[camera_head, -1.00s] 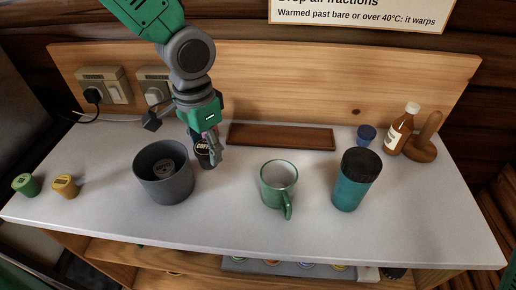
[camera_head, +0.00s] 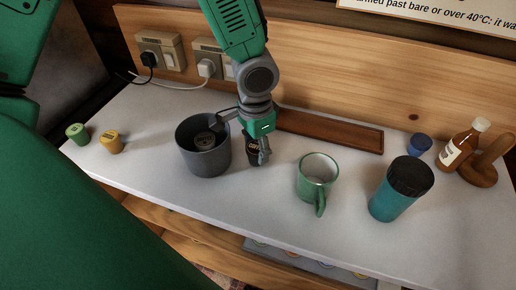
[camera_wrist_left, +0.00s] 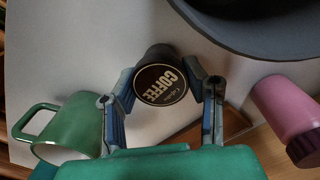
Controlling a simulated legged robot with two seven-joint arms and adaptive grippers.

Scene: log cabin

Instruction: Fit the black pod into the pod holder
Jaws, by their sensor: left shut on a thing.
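The black pod (camera_head: 252,147), with a "COFFEE" label on top, is between the fingers of my left gripper (camera_head: 256,150), just right of the dark grey pot. In the left wrist view the pod (camera_wrist_left: 160,88) sits between both fingertips (camera_wrist_left: 162,92), label facing the camera. My left gripper is shut on it. I cannot tell whether the pod touches the counter. A grey tray (camera_head: 262,247) with several coloured round tops is partly visible on the shelf below the counter; it may be the pod holder. My right gripper is out of view.
The dark grey pot (camera_head: 205,160) holds a dark-labelled pod. A green mug (camera_head: 316,178) and teal tumbler (camera_head: 392,196) stand to the right. Green (camera_head: 77,134) and yellow (camera_head: 110,142) pods are left. The front counter is clear.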

